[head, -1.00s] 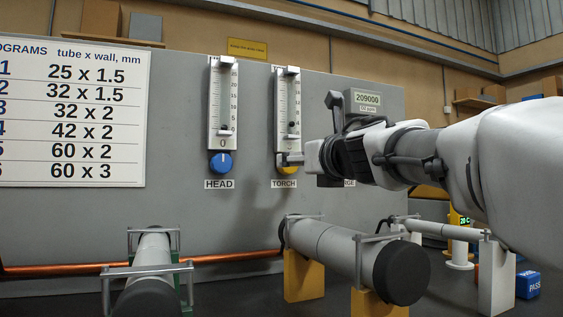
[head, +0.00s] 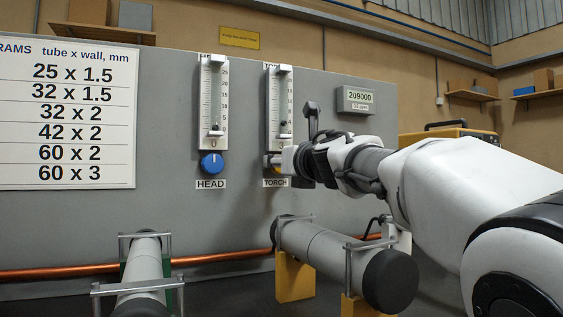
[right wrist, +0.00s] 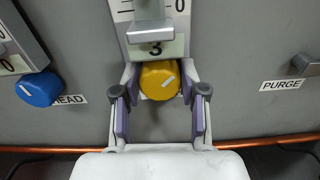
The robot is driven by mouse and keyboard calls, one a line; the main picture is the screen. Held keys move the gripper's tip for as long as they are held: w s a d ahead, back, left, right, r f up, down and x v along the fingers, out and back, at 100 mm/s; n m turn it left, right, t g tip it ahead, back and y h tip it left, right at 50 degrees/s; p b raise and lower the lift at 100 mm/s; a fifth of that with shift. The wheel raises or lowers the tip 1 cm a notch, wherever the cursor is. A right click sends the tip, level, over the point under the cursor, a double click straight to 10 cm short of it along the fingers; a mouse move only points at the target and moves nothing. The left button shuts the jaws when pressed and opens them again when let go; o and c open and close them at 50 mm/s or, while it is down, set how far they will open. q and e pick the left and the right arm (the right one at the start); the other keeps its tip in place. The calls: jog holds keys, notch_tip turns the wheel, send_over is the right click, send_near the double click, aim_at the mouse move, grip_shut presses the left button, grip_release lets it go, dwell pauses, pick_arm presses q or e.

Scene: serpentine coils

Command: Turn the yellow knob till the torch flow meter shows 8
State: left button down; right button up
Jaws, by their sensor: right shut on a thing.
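The yellow knob (right wrist: 160,80) sits under the torch flow meter (head: 279,105) on the grey panel. In the right wrist view it lies between the two fingers of my right gripper (right wrist: 160,88), which is shut on it. My left gripper is not in view.
The blue HEAD knob (head: 211,164) and its meter (head: 213,100) stand left of the torch meter. The PURGE label (right wrist: 282,85) and a grey fitting (right wrist: 305,65) are at the right. Tubes on stands (head: 335,250) and a copper pipe (head: 70,273) lie below.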

jog(key=shift+m, duration=0.4)
jog(key=o, duration=1.1)
jog(key=shift+o, duration=0.2)
jog(key=v, duration=0.7)
jog(key=shift+s, duration=0.3)
